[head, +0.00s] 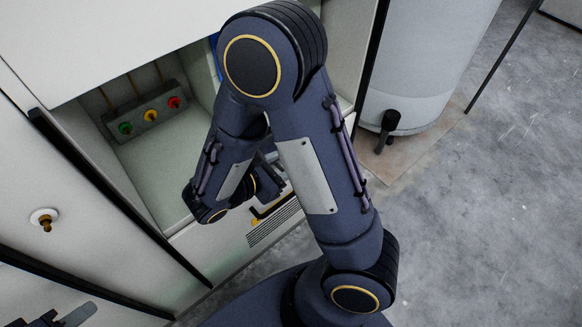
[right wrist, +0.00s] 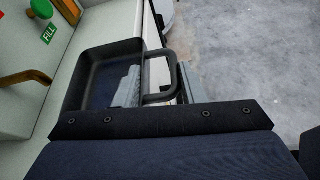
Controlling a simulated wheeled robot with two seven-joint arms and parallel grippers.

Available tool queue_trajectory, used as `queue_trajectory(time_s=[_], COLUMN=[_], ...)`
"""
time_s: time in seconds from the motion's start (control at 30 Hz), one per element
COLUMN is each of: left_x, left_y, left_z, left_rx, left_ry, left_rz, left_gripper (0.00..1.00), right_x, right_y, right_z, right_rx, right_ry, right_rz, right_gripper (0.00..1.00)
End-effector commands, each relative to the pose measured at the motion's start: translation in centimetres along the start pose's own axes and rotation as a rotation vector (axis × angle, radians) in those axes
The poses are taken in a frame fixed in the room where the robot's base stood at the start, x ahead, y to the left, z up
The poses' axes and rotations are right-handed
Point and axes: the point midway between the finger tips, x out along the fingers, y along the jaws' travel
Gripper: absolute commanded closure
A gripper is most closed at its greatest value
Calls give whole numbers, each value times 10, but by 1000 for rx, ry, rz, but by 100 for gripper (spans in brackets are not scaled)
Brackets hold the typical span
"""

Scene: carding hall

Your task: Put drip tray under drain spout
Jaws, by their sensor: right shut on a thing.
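The drip tray (right wrist: 98,72) is a black, shallow rectangular pan with a loop handle on its right side in the right wrist view. My right gripper (right wrist: 160,78) is shut on that handle, with one grey finger on each side of it.
A pale machine recess (head: 165,175) holds a box with green, yellow and red buttons (head: 150,113). The right wrist view shows a green knob with a FILL label (right wrist: 48,32) and a brown handle (right wrist: 25,78) close left of the tray. Open concrete floor (head: 480,210) lies right.

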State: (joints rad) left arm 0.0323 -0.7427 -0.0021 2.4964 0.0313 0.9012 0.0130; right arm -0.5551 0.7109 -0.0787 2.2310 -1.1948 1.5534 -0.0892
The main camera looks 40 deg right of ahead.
Motion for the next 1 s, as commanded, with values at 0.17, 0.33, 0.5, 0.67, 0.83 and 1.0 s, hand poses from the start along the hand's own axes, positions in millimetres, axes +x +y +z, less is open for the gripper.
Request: queue_trajectory(time_s=[0.17, 0.33, 0.5, 0.67, 0.83, 1.0], left_x=[-3, -6, -8, -10, -11, -11], left_y=[2, 2, 4, 4, 5, 5], left_z=[-2, -3, -4, -5, -6, -5], left_rx=[0, 0, 0, 0, 0, 0], left_ry=[0, 0, 0, 0, 0, 0], left_rz=[0, 0, 0, 0, 0, 0], left_gripper=[64, 64, 64, 64, 64, 64], right_x=[0, 1, 2, 3, 3, 5], right_y=[14, 28, 42, 54, 64, 66], right_z=[-1, -3, -5, -7, -8, -12], right_rx=[0, 0, 0, 1, 0, -1], right_ry=[-1, 0, 0, 0, 0, -1], right_rz=[-1, 0, -1, 0, 0, 0], right_gripper=[91, 91, 91, 91, 91, 91])
